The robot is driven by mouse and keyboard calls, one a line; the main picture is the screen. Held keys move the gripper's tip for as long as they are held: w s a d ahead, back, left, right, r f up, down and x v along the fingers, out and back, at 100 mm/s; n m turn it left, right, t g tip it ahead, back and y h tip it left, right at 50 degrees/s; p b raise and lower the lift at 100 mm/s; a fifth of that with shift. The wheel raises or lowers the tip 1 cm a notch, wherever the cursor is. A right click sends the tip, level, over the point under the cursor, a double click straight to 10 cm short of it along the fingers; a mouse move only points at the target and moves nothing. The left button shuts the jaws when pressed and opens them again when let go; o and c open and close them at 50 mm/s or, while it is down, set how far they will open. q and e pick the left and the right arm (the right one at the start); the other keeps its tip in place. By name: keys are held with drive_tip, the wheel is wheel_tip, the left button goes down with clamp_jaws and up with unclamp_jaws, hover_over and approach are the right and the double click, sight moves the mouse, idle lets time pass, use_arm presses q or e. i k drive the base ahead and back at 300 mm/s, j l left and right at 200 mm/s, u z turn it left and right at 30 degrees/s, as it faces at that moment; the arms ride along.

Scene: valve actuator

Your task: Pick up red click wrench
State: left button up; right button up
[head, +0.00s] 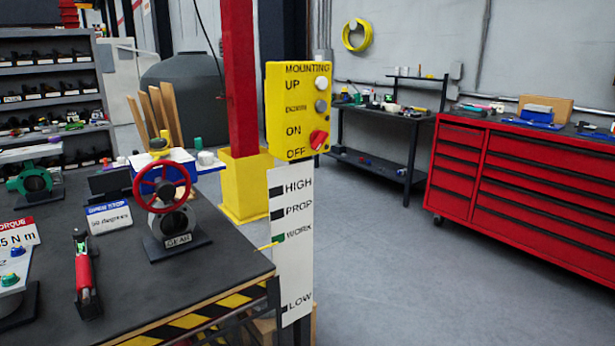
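A red wrench-like tool (84,272) with a dark head stands or lies on a small black holder near the front left of the dark table (140,290). It is the only red-handled tool on this table; whether it is a click wrench cannot be read from it. Its dark head points away from me and its red handle comes toward the front. Neither of my grippers is in view.
A valve with a red handwheel (162,188) stands right of the tool. A sign with a torque value (17,234) is at the left edge. A yellow control box (299,108) and white level board (291,245) stand beyond the table's right edge. Open floor lies right.

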sight(83, 247)
drive_tip(key=u, duration=1.35)
